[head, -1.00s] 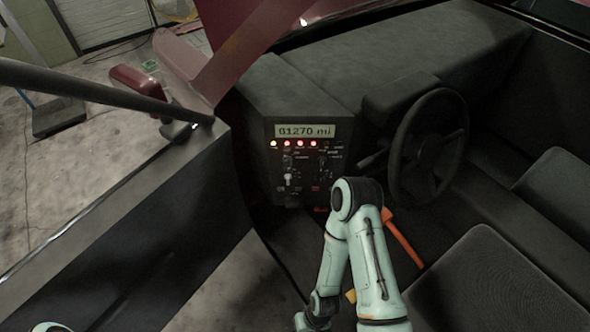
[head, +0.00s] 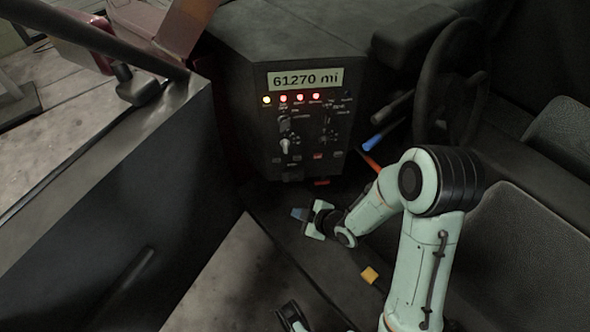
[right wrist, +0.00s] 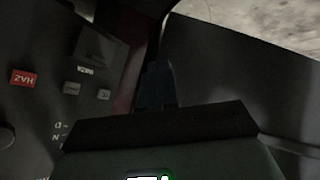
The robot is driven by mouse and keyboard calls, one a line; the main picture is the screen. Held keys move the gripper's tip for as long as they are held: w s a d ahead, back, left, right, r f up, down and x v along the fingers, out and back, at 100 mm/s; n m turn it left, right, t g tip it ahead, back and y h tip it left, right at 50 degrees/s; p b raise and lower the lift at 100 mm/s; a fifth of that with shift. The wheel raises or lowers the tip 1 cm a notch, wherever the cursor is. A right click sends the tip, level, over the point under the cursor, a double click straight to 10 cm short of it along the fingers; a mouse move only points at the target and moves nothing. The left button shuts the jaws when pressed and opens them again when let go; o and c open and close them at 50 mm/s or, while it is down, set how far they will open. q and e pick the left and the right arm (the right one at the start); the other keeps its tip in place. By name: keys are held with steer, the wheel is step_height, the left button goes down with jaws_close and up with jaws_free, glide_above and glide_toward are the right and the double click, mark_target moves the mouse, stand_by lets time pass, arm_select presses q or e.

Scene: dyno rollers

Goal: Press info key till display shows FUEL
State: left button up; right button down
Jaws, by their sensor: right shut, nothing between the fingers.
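The display (head: 305,79) on the dash panel reads 61270 mi in the head view. A row of small keys (head: 296,158) lies along the panel's lower edge. I cannot read which is the info key. In the right wrist view, a red HAZ key (right wrist: 23,79) and two dark keys (right wrist: 88,91) show on the left, their small labels too dim to be sure of. My right gripper (head: 299,214) is shut and empty, below and in front of the panel, apart from the keys. Its dark fingers also show in the right wrist view (right wrist: 156,88).
Several lit lamps (head: 300,97) and knobs (head: 285,145) sit between display and keys. A steering wheel (head: 452,85) and seats (head: 520,240) are at the right. The open door (head: 110,170) stands at the left. An orange lever (head: 370,162) is beside the panel.

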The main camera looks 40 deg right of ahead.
mark_target(297, 158)
arm_select(q)
steer(key=w+a+b+x, duration=0.1)
steer(key=b+x, duration=0.5)
steer(key=x, duration=0.2)
steer(key=shift+a+f+n, duration=0.4)
steer(key=shift+a+f, duration=0.05)
steer(key=shift+a, duration=0.15)
arm_select(e)
steer(key=w+d+r+n+t, duration=0.2)
steer(key=d+r+n+t, duration=0.1)
steer(key=r+n, duration=0.2)
steer(key=n, duration=0.2)
steer(key=shift+d+n, duration=0.15)
steer(key=shift+n, duration=0.25)
arm_select(q)
steer(key=shift+w, duration=0.1)
arm_select(e)
steer(key=shift+d, duration=0.1)
arm_select(q)
steer(key=shift+t, duration=0.7)
steer(key=shift+w+d+r+p, duration=0.2)
steer(key=shift+w+r+p, duration=0.5)
steer(key=shift+w+r, duration=0.7)
arm_select(e)
steer(key=w+d, duration=0.4)
steer(key=w, duration=0.3)
steer(key=shift+w+d, duration=0.15)
steer(key=shift+w, duration=0.15)
